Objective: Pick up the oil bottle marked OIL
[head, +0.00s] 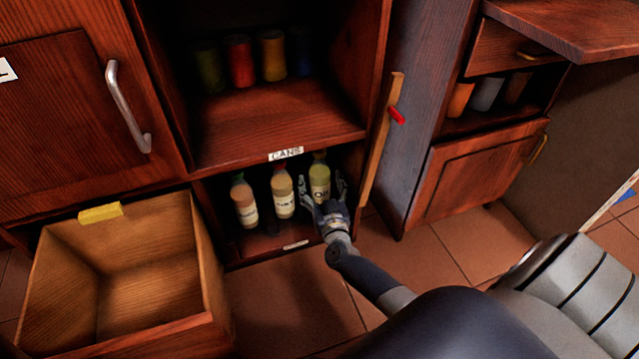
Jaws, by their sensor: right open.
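The oil bottle (319,181) stands upright at the right end of a row of bottles on the low shelf. It has yellowish contents and a pale label with dark letters, partly hidden by my gripper. My right gripper (323,190) is open at the front of this bottle, with one finger on each side of it. I cannot tell whether the fingers touch it. My left gripper is not in view.
Two other labelled bottles, one in the middle (283,192) and one at the left (244,203), stand beside it. The shelf above, labelled CANS, holds several cans (238,62). An open wooden drawer (190,335) juts out at left; an open door edge (379,145) stands close at right.

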